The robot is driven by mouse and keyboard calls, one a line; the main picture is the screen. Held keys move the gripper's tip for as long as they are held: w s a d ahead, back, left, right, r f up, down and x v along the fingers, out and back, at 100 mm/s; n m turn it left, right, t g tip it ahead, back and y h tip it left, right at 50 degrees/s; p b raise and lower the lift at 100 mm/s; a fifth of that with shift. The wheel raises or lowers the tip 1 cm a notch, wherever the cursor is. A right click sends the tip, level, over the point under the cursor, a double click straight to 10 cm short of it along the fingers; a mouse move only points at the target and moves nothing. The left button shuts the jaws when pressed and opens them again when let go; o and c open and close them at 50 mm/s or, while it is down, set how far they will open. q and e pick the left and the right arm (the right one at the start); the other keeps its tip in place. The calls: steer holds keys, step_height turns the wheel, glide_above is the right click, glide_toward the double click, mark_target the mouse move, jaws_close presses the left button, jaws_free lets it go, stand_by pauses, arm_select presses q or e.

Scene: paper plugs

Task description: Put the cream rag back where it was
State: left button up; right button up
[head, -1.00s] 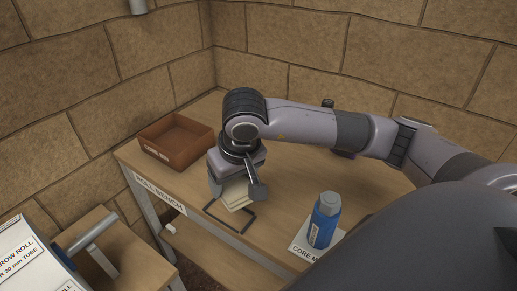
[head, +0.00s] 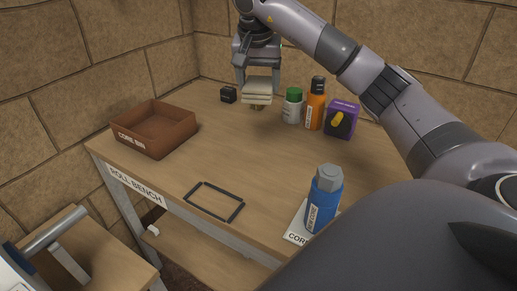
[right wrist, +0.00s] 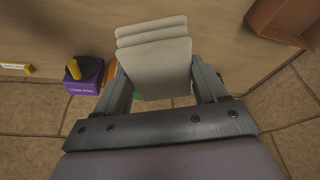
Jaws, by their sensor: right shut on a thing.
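The cream rag (head: 257,91), a folded stack of layers, is in my right gripper (head: 258,82), near the back of the bench in the head view. The fingers are shut on its two sides. The rag also fills the space between the fingers in the right wrist view (right wrist: 155,62). It appears held above the bench top. A black rectangular outline (head: 190,197) lies empty on the bench near its front edge, well in front of the rag. My left gripper is not in view.
A brown bin (head: 150,147) stands at the bench's left. A black box (head: 228,94), white-green bottle (head: 292,108), orange bottle (head: 315,108) and purple box (head: 341,120) stand at the back. A blue bottle (head: 324,197) stands front right. The bench middle is clear.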

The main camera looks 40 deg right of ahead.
mark_target(255, 102)
step_height(255, 102, down, 18)
steer(key=shift+r+b, duration=0.2)
steer(key=shift+b, duration=0.5)
steer(key=shift+f, duration=0.15)
steer(key=o, duration=0.9)
steer(key=shift+o, duration=0.2)
steer(key=v, duration=1.2)
steer(key=shift+a+r+p, duration=0.1)
steer(key=shift+r+p, duration=0.1)
steer(key=shift+p, duration=0.2)
